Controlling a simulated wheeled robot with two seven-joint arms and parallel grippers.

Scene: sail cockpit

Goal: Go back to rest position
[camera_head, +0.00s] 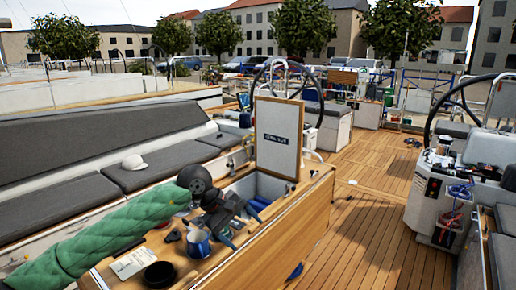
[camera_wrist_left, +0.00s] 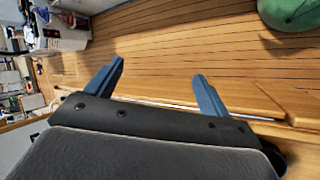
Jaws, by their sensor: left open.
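My left gripper (camera_head: 238,228) is over the wooden cockpit table (camera_head: 276,243), at the end of my green-sleeved arm. Its two blue fingers stand wide apart. In the left wrist view the left gripper (camera_wrist_left: 160,88) shows nothing between its fingers, with the plank deck (camera_wrist_left: 190,50) beyond. A blue mug (camera_head: 199,244) with something standing in it is just beside and below the gripper in the head view. My right gripper is in neither view.
An open locker with a raised white lid (camera_head: 279,136) is right behind the gripper. A black bowl (camera_head: 160,274) and a paper card (camera_head: 133,262) lie on the table. A white cap (camera_head: 134,162) rests on the grey bench. The teak deck (camera_head: 360,225) at right is largely clear.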

